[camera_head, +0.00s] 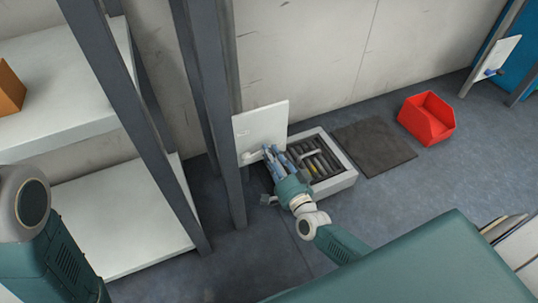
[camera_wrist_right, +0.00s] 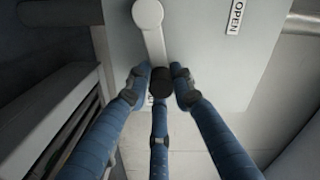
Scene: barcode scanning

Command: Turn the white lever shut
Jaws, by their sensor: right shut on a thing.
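The white lever (camera_wrist_right: 154,42) is mounted on a pale panel (camera_head: 262,122) and also shows small in the head view (camera_head: 247,157). In the right wrist view it runs from a round pivot at the top down to a dark end between my fingers. My right gripper (camera_wrist_right: 161,84) is shut on that end; it also shows in the head view (camera_head: 271,150) at the panel's lower edge. An OPEN label (camera_wrist_right: 235,16) sits right of the pivot; another label is mostly hidden behind the fingers. My left gripper is out of view.
A low grey box (camera_head: 346,181) with dark slats stands right of the panel. A dark mat (camera_head: 374,146) and a red bin (camera_head: 427,118) lie farther right. A dark post (camera_head: 218,130) and white shelves (camera_head: 110,225) stand to the left.

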